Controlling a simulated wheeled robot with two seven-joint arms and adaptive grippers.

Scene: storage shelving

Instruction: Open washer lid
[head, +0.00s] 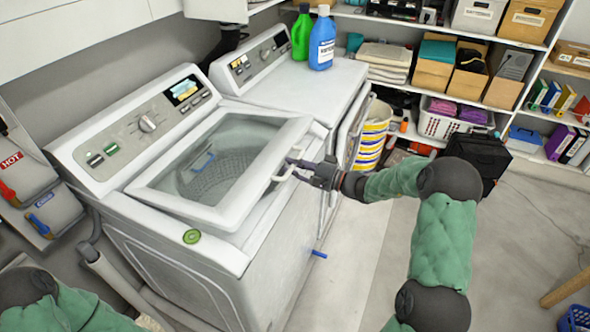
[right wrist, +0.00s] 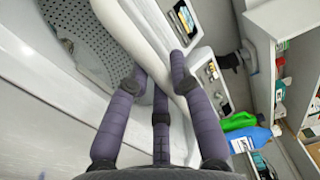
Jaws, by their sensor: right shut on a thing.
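The white washer (head: 200,250) stands at the left of the head view, with its control panel along the back. Its lid (head: 255,185) has a white frame and a clear window, through which the perforated drum (head: 215,175) shows. The lid appears slightly raised at its front edge. My right gripper (head: 292,168) is at the lid's front handle, shut on it. In the right wrist view, the fingers of my right gripper (right wrist: 157,75) lie on both sides of the white lid edge (right wrist: 150,45). My left arm shows at the bottom left; its gripper is out of view.
A second white machine (head: 290,85) stands beside the washer, with a green bottle (head: 302,35) and a blue bottle (head: 321,40) on top. Loaded shelves (head: 480,45) line the back. Floor at right is mostly clear.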

